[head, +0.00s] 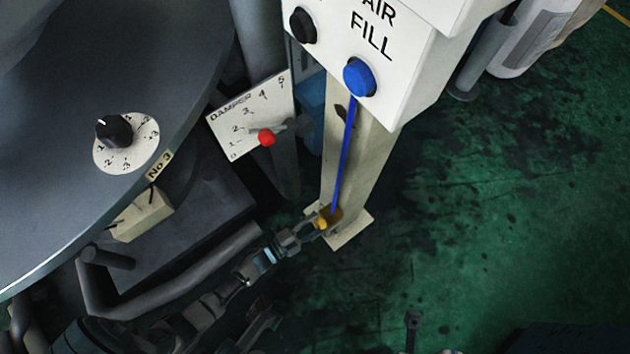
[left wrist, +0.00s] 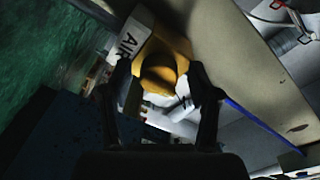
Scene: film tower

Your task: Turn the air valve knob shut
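The yellow air valve knob (head: 322,223) sits low on the pale post, at the bottom end of a blue line. My left gripper (head: 310,228) reaches it from the lower left. In the left wrist view the knob (left wrist: 160,72) stands between the two dark fingers of my left gripper (left wrist: 163,85), with one finger on each side. The fingers are spread; the left one looks apart from the knob, and I cannot tell whether the right one touches it. A white label reading "AIR" (left wrist: 130,40) is beside the knob.
The post (head: 352,170) carries a white box marked "AIR FILL" with a blue button (head: 359,77). Left of it are a damper plate with a red-tipped lever (head: 266,138) and a large drum with a black dial (head: 114,131). Green floor (head: 480,220) is open to the right.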

